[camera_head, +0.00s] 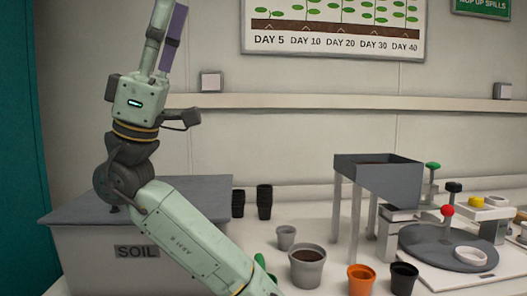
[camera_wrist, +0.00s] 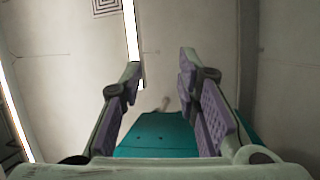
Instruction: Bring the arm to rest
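My arm is raised at the left of the head view, its pale green forearm slanting up and left from the bottom edge. My gripper (camera_head: 172,12) points upward, and its fingertips reach the top edge of the picture. In the wrist view, my gripper (camera_wrist: 160,66) has its two purple-padded fingers apart with nothing between them. That view looks up past the fingers to the pale walls or ceiling, a bright light strip and a teal panel (camera_wrist: 158,135).
A grey soil bin (camera_head: 80,262) stands behind my forearm. On the white bench are black pots (camera_head: 264,202), a soil-filled grey pot (camera_head: 307,268), a small grey pot (camera_head: 286,237), an orange pot (camera_head: 361,280), a black pot (camera_head: 404,279), a grey hopper (camera_head: 378,175) and a round turntable (camera_head: 425,250).

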